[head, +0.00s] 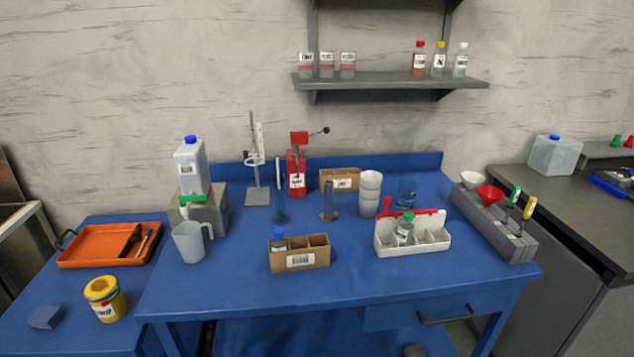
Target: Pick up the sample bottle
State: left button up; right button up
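Two small labelled bottles stand in divided boxes on the blue table, and I cannot tell which one is the sample bottle. A clear bottle with a green cap (404,232) stands upright in the white divided tray (436,247). A bottle with a blue cap (278,240) stands in the left compartment of the brown divided box (300,262), its lower part hidden by the box front. Neither of my grippers is in view.
Nearby are a grey jug (190,242), a stack of white cups (370,193), a stand (257,165) and a red press (297,170). More bottles (439,60) stand on the wall shelf. The blue table's front strip (345,288) is clear.

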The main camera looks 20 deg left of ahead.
aim_at(279, 243)
jog(key=u, duration=0.45)
jog(key=i, duration=0.95)
jog(key=u, duration=0.7)
